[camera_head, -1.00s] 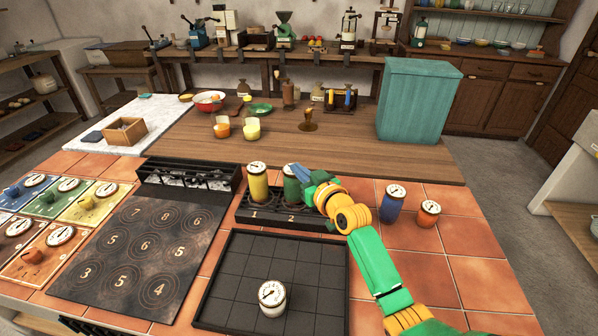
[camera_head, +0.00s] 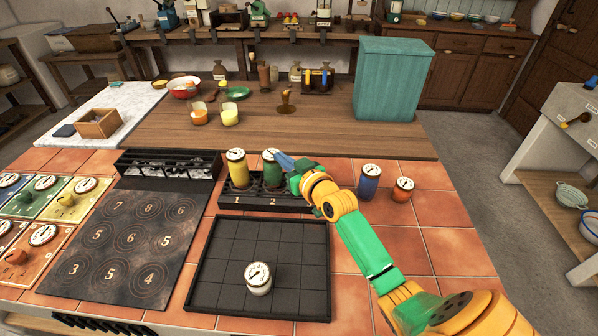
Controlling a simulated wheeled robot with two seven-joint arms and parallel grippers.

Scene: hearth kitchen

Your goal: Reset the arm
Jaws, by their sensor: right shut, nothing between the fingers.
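My right gripper (camera_head: 284,161) is shut and empty. Its tip is beside the top of a green canister (camera_head: 272,178) with a white dial lid; whether they touch I cannot tell. My right arm comes in from the lower right. The green canister stands upright in a dark numbered rack (camera_head: 290,206), at the slot marked 2. A yellow canister (camera_head: 238,172) stands beside it at slot 1. My left gripper is not in view.
A blue canister (camera_head: 368,185) and an orange one (camera_head: 401,192) stand right of my arm on the tiles. A white canister (camera_head: 258,279) stands on the dark gridded tray (camera_head: 215,262). A numbered board (camera_head: 120,240) lies left. A teal box (camera_head: 392,85) stands behind.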

